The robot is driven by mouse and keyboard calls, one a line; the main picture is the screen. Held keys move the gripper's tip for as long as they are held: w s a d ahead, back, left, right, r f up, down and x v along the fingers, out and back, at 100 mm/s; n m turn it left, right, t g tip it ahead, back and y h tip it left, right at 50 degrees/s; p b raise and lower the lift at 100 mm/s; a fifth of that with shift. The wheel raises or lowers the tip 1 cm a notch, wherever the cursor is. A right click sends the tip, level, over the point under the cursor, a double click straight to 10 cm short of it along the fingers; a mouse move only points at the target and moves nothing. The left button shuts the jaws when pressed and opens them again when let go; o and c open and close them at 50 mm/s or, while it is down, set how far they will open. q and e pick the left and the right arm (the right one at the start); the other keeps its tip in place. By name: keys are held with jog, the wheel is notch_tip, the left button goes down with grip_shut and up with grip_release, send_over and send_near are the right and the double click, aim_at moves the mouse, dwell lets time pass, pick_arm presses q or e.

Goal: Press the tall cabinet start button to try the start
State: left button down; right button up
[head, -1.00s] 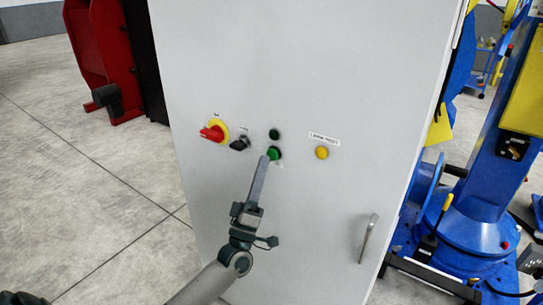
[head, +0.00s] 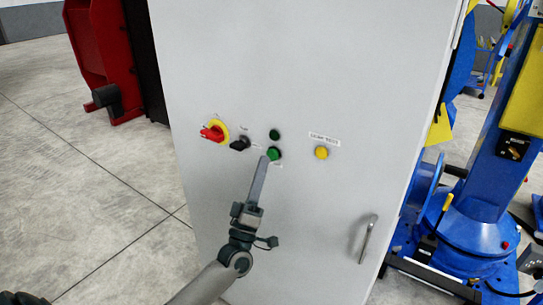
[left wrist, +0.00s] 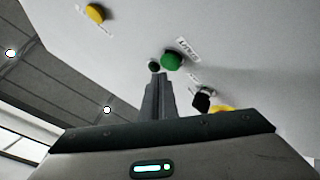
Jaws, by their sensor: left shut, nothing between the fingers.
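The tall grey cabinet (head: 300,70) fills the middle of the head view. A green button (head: 274,153) sits on its door, below a darker green round piece (head: 274,134). My left gripper (head: 265,160) is shut and empty, its fingertips right beside the green button's lower left edge. Whether they touch it I cannot tell. In the left wrist view the shut fingers (left wrist: 155,85) point at the cabinet face, close to the green button (left wrist: 172,61) and the dark round piece (left wrist: 153,67).
Left of the button are a red switch on a yellow plate (head: 213,132) and a black selector (head: 240,144). A yellow button (head: 321,153) is to the right. A door handle (head: 367,239) stands out lower right. Blue machinery (head: 470,220) is beyond the cabinet.

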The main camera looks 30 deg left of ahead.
pick_arm(q)
jog(key=shift+w+d+b, duration=0.1)
jog(key=shift+w+b, duration=0.2)
jog(key=shift+w, duration=0.6)
dwell(1.4)
jog(key=shift+s, duration=0.2)
jog(key=shift+s+p, duration=0.3)
jog(key=shift+s, duration=0.4)
dwell(0.3)
jog(key=s, duration=0.3)
jog(key=s+p, duration=0.1)
jog(key=s, duration=0.1)
jog(key=shift+a, duration=0.25)
dwell(0.8)
